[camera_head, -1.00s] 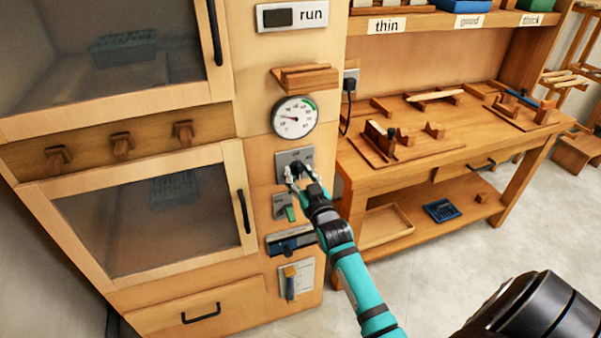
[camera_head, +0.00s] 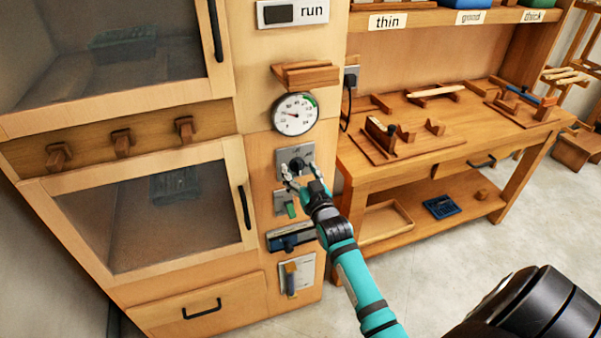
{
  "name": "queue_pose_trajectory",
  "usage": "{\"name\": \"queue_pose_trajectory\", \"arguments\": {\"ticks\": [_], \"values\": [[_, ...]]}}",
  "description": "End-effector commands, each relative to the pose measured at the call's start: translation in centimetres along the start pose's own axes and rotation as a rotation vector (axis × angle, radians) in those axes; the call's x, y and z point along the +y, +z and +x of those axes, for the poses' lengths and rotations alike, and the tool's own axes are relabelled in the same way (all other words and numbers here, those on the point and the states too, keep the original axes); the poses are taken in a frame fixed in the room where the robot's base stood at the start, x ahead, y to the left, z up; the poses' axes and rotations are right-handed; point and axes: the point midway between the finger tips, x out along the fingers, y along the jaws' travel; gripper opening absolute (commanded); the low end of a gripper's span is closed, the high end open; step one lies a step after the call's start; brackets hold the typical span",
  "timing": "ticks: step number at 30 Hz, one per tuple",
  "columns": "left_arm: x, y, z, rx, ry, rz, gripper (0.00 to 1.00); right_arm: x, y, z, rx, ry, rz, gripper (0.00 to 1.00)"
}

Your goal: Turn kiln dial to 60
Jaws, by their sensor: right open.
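The kiln dial (camera_head: 296,163) is a dark round knob on a grey plate (camera_head: 283,156) on the kiln's wooden front panel. Its markings are too small to read. My right gripper (camera_head: 300,173) is just in front of and slightly below the dial, with its fingers open to either side and nothing held. The knob shows between the fingertips; I cannot tell whether they touch it. A round white gauge (camera_head: 295,115) with a green arc sits above the dial, its needle pointing left. My left gripper is not in view.
A green switch (camera_head: 291,208) and a blue-grey fitting (camera_head: 290,239) sit below the dial. A wooden ledge (camera_head: 305,75) juts out above the gauge. Kiln doors with black handles (camera_head: 244,207) are on the left. A workbench (camera_head: 440,120) stands on the right.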

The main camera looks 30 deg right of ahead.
Motion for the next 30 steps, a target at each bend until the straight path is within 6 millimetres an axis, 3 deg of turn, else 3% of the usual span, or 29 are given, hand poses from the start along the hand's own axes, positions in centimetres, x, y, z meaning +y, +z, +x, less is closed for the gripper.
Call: {"name": "queue_pose_trajectory", "arguments": {"ticks": [8,21,30], "values": [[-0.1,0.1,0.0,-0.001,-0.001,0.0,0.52,0.0,0.0,-1.5,0.0,0.0,-0.001,0.63],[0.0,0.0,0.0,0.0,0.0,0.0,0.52,0.0,0.1,-10.2,-0.003,0.001,0.0,0.63],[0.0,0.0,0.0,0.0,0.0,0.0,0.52,0.0,0.0,-12.0,0.0,0.0,0.0,0.63]]}}
